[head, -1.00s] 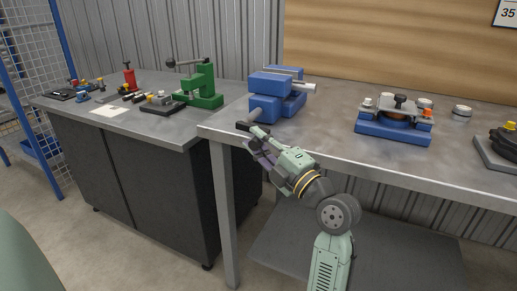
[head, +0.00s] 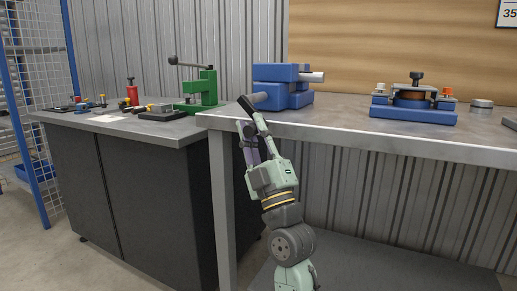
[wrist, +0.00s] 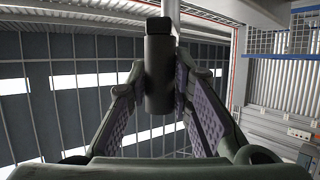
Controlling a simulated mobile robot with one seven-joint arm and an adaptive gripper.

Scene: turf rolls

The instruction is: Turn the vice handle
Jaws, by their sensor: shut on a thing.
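A dark vice handle (head: 246,104) sits at the screw's outer end and slants down to the right. My gripper (head: 252,130) is at the handle from below, just off the bench corner, pointing up. In the wrist view, the handle's dark cylindrical grip (wrist: 158,85) stands between my two fingers, which are shut on it. A pale bar shows above the grip. The exact finger contact is partly hidden.
The bench edge (head: 350,138) and its leg (head: 222,210) are close to my arm. A blue fixture (head: 412,112) sits further right. On the left, a dark cabinet bench carries a green press (head: 200,90) and small tools. Free floor lies in front.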

